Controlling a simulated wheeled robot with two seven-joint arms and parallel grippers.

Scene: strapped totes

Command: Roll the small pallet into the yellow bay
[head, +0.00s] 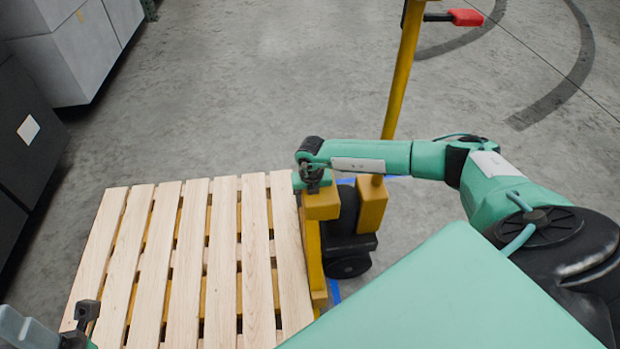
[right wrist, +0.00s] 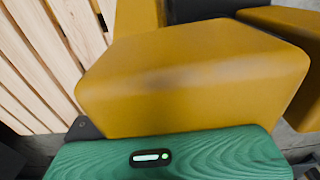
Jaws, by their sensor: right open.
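The small wooden pallet (head: 205,265) lies at the lower left in the head view, with yellow parts showing through its slat gaps. A yellow pallet jack (head: 372,203) stands at its right end, with dark wheels and a tall yellow post (head: 402,75). My right gripper (head: 313,183) is open at the top of the jack's yellow block, by the pallet's right edge. In the right wrist view the yellow block (right wrist: 190,80) fills the middle, and pale slats (right wrist: 45,55) show at left. My left gripper (head: 84,318) is at the pallet's lower left corner; its fingers are unclear. No yellow bay shows.
Dark boxes (head: 25,140) and grey boxes (head: 75,50) stand at the left, beyond the pallet. A red grip (head: 466,17) sticks out beside the post. Blue floor tape (head: 335,291) shows near the jack. The grey floor beyond the pallet is clear.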

